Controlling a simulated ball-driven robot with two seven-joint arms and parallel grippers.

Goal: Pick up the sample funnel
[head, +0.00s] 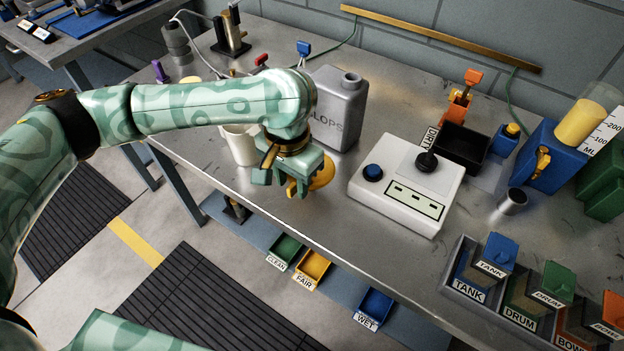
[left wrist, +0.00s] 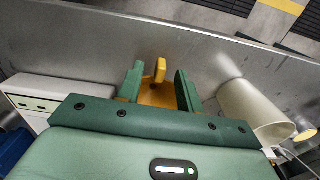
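The sample funnel (head: 323,174) is yellow-orange and sits near the front edge of the steel bench, partly hidden behind my left gripper (head: 283,184). In the left wrist view, the funnel (left wrist: 157,95) shows between and beyond the two green fingers of my left gripper (left wrist: 160,86), with its upright tab in the gap. The fingers are apart, with space on both sides of the tab, and I see no clear grip. The funnel's lower part is hidden. My right gripper is in neither view.
A cream beaker (head: 240,146) stands close beside the left gripper. A grey SLOPS can (head: 340,105) is behind it. A white box with a black knob (head: 405,185) stands to the right. Labelled bins (head: 312,266) sit below the bench's front edge.

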